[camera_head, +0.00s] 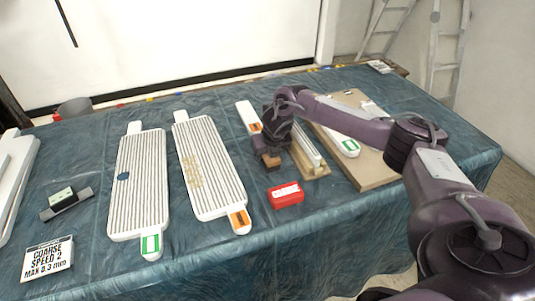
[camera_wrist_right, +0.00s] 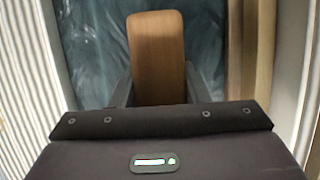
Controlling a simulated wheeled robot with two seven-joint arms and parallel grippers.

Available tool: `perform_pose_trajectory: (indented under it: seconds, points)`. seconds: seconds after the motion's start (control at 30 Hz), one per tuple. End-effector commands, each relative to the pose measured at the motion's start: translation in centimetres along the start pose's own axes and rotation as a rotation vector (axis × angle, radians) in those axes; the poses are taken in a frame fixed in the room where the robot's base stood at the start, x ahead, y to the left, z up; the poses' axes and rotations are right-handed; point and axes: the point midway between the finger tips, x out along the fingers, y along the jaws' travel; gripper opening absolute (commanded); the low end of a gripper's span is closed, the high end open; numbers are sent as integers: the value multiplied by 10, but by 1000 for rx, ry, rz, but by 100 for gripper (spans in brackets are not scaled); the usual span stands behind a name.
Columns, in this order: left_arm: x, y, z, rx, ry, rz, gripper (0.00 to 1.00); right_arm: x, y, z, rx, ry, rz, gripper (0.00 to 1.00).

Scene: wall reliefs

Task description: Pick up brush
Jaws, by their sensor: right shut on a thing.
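My right gripper (camera_head: 268,148) reaches over the middle of the table and points down. It is shut on the brush (camera_head: 271,163), of which a brown wooden block shows below the fingers. In the right wrist view the brush's smooth wooden top (camera_wrist_right: 157,55) stands between the two dark fingers (camera_wrist_right: 157,88). Its bristles are hidden, and I cannot tell if it touches the cloth. My left gripper is not in view.
Two ribbed white panels (camera_head: 140,180) (camera_head: 208,165) lie left of the gripper. A red box (camera_head: 286,193) lies just in front of it. A wooden board (camera_head: 372,165) lies right. A printed sign (camera_head: 48,258) and a dark block (camera_head: 66,204) are at left.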

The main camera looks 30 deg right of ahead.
Motion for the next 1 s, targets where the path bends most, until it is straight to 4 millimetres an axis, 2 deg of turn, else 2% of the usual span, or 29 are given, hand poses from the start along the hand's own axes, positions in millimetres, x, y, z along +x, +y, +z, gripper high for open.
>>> perform_pose_trajectory:
  seconds: [0.17, 0.37, 0.47, 0.73, 0.9, 1.0]
  points:
    - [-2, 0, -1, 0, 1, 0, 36, -3, 0, 2, 0, -1, 0, 17]
    - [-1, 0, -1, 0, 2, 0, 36, -20, 0, 10, 2, -4, 1, 17]
    - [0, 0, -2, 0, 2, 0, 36, -39, 0, 18, 0, -7, 2, 17]
    - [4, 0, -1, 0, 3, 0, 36, -113, 1, 49, 1, -8, 3, 17]
    - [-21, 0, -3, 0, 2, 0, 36, -161, 0, 68, 0, -6, 0, 17]
    - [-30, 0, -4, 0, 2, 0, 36, -176, 0, 74, 0, -4, 0, 17]
